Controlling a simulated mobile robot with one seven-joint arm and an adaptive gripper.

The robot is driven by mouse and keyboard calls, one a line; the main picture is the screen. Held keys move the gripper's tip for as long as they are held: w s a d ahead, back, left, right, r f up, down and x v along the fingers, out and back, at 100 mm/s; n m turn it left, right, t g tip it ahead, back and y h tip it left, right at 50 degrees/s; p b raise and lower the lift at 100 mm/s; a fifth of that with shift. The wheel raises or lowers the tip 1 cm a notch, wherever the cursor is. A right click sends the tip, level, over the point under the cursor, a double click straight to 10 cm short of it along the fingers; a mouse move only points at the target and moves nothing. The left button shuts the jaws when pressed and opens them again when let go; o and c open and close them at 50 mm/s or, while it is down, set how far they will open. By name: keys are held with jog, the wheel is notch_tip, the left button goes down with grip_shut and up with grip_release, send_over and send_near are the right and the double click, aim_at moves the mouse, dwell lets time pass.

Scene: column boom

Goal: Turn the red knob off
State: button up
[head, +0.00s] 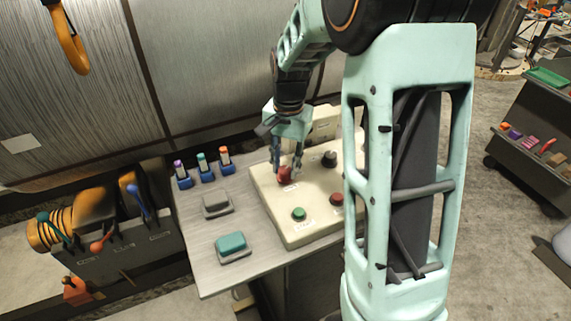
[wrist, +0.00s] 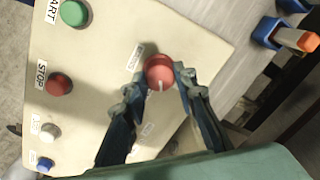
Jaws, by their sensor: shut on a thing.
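The red knob (head: 284,174) sits on the cream control panel (head: 267,201), near the panel's left back part. In the wrist view the red knob (wrist: 159,70) shows a pale pointer line that runs toward the gripper side. My gripper (head: 287,168) comes down on it from above. In the wrist view my gripper (wrist: 158,80) has one finger on each side of the knob, shut on it. A small label lies beside the knob; I cannot read it.
The panel also has a green START button (wrist: 74,13), a red STOP button (wrist: 59,81), a white button (wrist: 50,132), a blue button (wrist: 45,164) and a black knob (head: 330,158). Grey (head: 216,204) and teal (head: 231,243) pads and several coloured switches (head: 203,163) stand left of it.

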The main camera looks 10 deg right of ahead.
aim_at(286, 168)
jog(key=n, duration=0.5)
jog(key=shift+n, duration=0.3)
jog(key=n+p, duration=0.1)
jog(key=n, duration=0.4)
jog(key=shift+w+n, duration=0.1)
jog(key=shift+n, duration=0.3)
jog(key=o, duration=1.2)
jog(key=shift+c, duration=0.2)
jog(key=shift+r, duration=0.1)
notch_tip(286, 168, up, 12)
jog(key=shift+d, duration=0.15)
